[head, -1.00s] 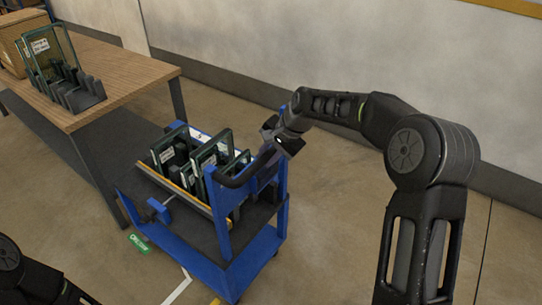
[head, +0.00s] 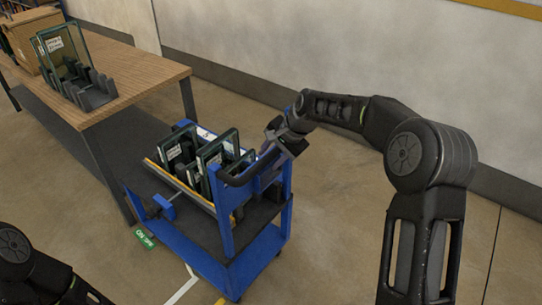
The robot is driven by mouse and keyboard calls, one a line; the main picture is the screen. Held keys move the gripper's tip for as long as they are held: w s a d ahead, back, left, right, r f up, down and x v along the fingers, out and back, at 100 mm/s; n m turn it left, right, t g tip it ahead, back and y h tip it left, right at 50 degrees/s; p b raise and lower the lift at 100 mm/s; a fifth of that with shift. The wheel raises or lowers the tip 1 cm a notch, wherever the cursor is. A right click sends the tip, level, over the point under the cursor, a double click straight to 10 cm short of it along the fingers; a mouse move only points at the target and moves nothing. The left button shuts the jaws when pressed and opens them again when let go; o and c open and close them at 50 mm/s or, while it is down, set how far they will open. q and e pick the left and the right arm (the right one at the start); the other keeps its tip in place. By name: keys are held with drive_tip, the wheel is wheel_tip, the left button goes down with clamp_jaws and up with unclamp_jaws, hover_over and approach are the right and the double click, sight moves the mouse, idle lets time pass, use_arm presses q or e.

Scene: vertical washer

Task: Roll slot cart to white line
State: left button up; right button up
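The blue slot cart (head: 205,262) stands on the floor left of centre, with several framed glass panes (head: 222,150) upright in its slots. A black push handle (head: 243,176) rises at its near right end. My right gripper (head: 276,147) is at the handle's right end; the fingers are too small and dark to tell whether they close on it. The white line (head: 182,288) shows on the floor at the bottom, beside the cart's near left side. Of my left arm only dark links show at the lower left; its gripper is out of view.
A wooden table (head: 140,72) stands at the upper left, close to the cart's far left side. It bears a rack with glass panes (head: 66,52) and a cardboard box (head: 28,32). Floor right of the cart is clear up to the wall.

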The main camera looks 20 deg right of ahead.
drive_tip(key=shift+o, duration=1.2)
drive_tip(key=p+v, duration=0.4)
drive_tip(key=v, duration=0.6)
drive_tip(key=shift+s+r, duration=0.1)
